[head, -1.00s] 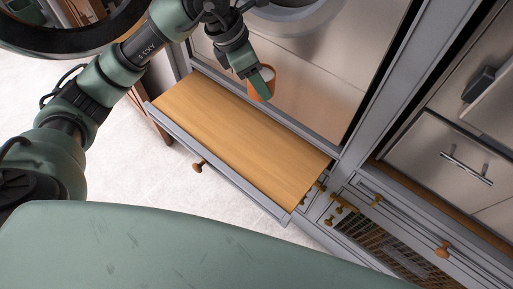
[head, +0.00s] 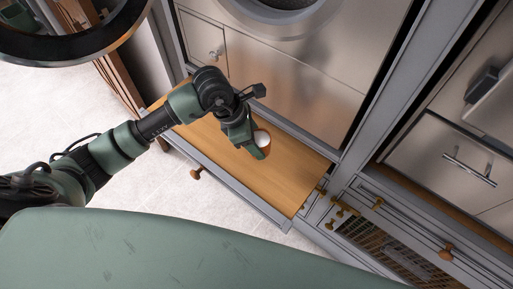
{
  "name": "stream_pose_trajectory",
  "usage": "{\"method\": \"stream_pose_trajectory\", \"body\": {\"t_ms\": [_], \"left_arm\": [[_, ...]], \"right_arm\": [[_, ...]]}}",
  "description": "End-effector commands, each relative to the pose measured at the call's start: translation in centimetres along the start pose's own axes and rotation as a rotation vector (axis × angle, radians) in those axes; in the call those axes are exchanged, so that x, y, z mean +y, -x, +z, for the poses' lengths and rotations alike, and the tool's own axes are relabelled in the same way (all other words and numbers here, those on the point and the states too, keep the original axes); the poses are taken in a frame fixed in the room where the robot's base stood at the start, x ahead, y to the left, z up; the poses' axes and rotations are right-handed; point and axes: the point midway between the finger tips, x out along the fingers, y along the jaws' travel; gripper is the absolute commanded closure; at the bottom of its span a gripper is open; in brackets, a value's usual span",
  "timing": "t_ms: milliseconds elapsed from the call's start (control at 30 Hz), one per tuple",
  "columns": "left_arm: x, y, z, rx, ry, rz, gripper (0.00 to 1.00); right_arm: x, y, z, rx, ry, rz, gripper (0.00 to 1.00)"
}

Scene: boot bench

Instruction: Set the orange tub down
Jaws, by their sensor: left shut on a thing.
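The orange tub (head: 265,150) is small, with a white inside or content showing at its top. My left gripper (head: 259,147) is shut on it, and its green finger hides part of the tub. Gripper and tub are over the pulled-out wooden shelf (head: 290,180), near its middle. I cannot tell whether the tub's bottom touches the wood. My right gripper is not in view.
The wooden shelf is bare to the right of the tub. A front-loading machine (head: 290,65) stands behind it. Cabinets with knobs and a wire-mesh front (head: 385,245) are at the right. Pale floor (head: 120,190) lies in front.

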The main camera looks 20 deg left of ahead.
Motion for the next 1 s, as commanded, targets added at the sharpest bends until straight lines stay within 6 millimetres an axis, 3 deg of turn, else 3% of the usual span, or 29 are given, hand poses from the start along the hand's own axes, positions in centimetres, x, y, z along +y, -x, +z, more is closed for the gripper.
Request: {"method": "stream_pose_trajectory", "body": {"t_ms": [333, 700, 733, 800, 1000], "left_arm": [[-0.1, -3.8, -1.6, 0.001, 0.002, -0.002, 0.92], [0.0, -4.4, -1.8, 0.0, 0.0, 0.001, 0.92], [0.0, -4.4, -1.9, 0.0, 0.0, 0.001, 0.44], [0.0, -4.3, -1.8, 0.0, 0.0, 0.0, 0.25], [0.0, -4.3, -1.8, 0.001, 0.0, 0.0, 0.25]], "right_arm": [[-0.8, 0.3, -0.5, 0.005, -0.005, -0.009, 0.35], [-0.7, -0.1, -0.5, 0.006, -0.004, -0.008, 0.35], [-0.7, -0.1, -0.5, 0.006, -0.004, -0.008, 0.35], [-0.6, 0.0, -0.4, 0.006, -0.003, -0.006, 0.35], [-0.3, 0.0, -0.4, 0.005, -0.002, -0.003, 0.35]]}}
